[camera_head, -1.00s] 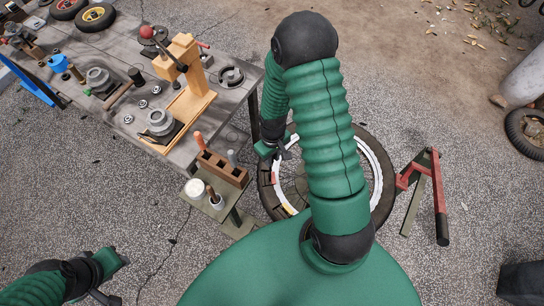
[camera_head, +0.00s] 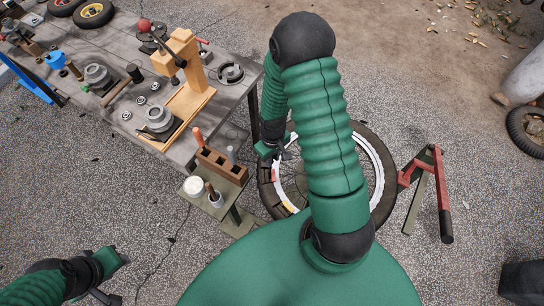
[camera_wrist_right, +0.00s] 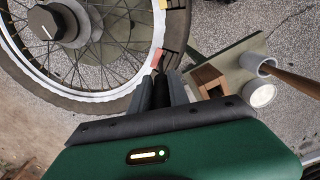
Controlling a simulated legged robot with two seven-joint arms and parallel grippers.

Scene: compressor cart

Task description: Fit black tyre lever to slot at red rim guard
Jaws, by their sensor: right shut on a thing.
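The spoked wheel (camera_head: 378,165), with a black tyre and white rim, lies partly hidden under my right arm. It also shows in the right wrist view (camera_wrist_right: 122,92). My right gripper (camera_head: 282,153) is at the wheel's left edge. In the wrist view, the right gripper (camera_wrist_right: 161,95) is shut on the black tyre lever (camera_wrist_right: 161,88). The lever's tip points at the small red rim guard (camera_wrist_right: 157,58) on the rim. I cannot tell whether the tip is in the slot. My left gripper (camera_head: 112,278) is low at the left, away from the wheel; its fingers are unclear.
A wooden block holder (camera_head: 222,166), a white tub (camera_head: 194,187) and a cup (camera_head: 216,200) stand on a small stand left of the wheel. The workbench (camera_head: 120,60) holds several parts and a wooden press. A red stand (camera_head: 440,195) is right of the wheel.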

